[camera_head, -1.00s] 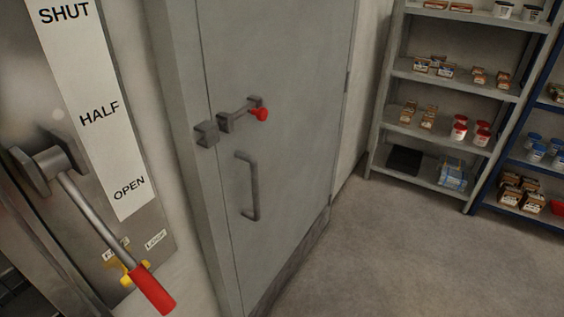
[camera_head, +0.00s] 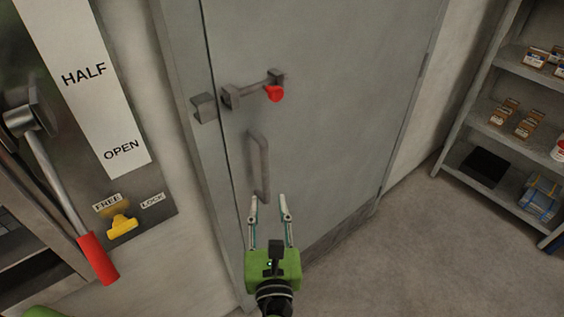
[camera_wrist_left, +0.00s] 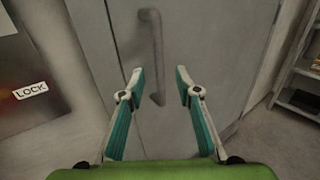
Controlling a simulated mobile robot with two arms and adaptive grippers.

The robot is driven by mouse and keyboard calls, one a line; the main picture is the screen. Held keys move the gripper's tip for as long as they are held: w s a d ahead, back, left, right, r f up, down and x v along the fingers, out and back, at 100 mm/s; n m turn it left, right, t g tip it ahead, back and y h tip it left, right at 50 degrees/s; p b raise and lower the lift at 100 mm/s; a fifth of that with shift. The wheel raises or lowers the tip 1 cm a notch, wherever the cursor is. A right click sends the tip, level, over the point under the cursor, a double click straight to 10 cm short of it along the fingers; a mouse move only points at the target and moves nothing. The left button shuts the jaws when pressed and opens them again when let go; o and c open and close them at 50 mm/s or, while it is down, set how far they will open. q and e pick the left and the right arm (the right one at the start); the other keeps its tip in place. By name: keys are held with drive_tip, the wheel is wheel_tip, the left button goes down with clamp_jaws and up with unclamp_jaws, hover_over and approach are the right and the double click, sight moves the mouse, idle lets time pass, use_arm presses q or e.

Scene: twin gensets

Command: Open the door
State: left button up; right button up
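The grey door (camera_head: 330,110) looks shut in its frame. A latch bar with a red knob (camera_head: 273,93) lies across the door's left edge, reaching toward a grey block (camera_head: 203,107) on the frame. Below it is a vertical grey pull handle (camera_head: 259,168). My left gripper (camera_head: 270,204) is open and empty, its fingers pointing up toward the handle's lower end. In the left wrist view the handle (camera_wrist_left: 154,60) stands beyond and between the open fingertips (camera_wrist_left: 158,80), apart from them as far as I can tell. My right gripper is not in view.
On the left wall is a panel with a red-tipped lever (camera_head: 97,258), a HALF/OPEN label (camera_head: 90,80) and a yellow knob (camera_head: 121,224) by FREE and LOCK tags. A shelf rack (camera_head: 475,140) stands at the right. The floor (camera_head: 400,260) before the door is clear.

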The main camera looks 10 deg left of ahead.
sight(265, 169)
use_arm(q)
drive_tip(key=p+x, duration=0.1)
drive_tip(key=x, duration=0.5)
drive_tip(key=p+x, duration=0.1)
drive_tip(key=x, duration=0.5)
drive_tip(key=shift+a+p, duration=0.25)
drive_tip(key=shift+p, duration=0.05)
drive_tip(key=shift+w+a+f, duration=0.1)
drive_tip(key=shift+w+a, duration=0.05)
drive_tip(key=shift+w, duration=0.45)
clamp_jaws()
